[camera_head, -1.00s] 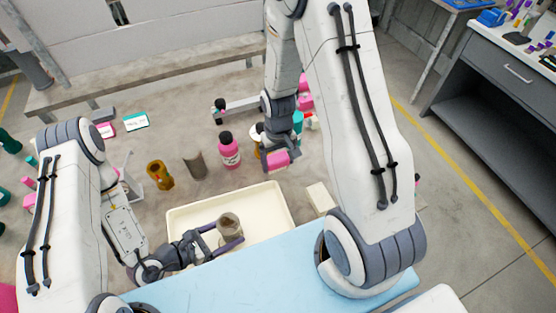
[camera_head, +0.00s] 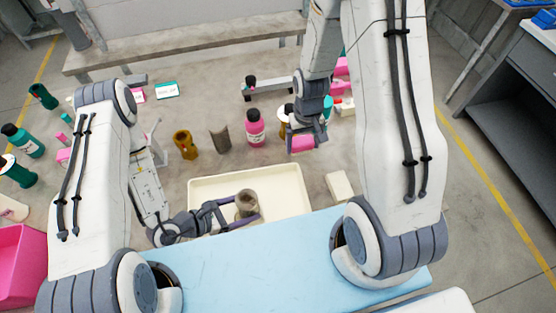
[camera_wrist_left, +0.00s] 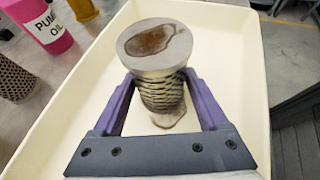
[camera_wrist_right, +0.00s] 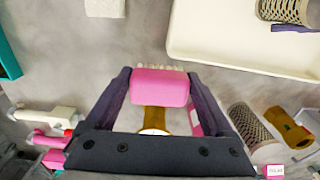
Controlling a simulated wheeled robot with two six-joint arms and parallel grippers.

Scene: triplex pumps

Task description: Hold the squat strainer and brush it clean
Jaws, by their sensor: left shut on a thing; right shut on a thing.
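The squat strainer (camera_head: 247,205) is a short grey mesh cylinder with a flat end. In the left wrist view, the strainer (camera_wrist_left: 162,92) has a brown stain on the end facing the camera. My left gripper (camera_head: 236,210) is shut on it, one purple finger on each side, over the cream tray (camera_head: 205,190). The brush (camera_wrist_right: 160,87) has a pink block and pale bristles along its far edge. My right gripper (camera_wrist_right: 160,92) is shut on the block. In the head view the pink brush (camera_head: 303,145) is beyond the tray, apart from the strainer.
Beyond the tray stand a taller grey mesh cylinder (camera_head: 219,139), an amber part (camera_head: 185,145) and a pink pump oil bottle (camera_head: 255,128). A pale block (camera_head: 339,184) lies right of the tray. A blue mat (camera_head: 250,255) covers the near edge.

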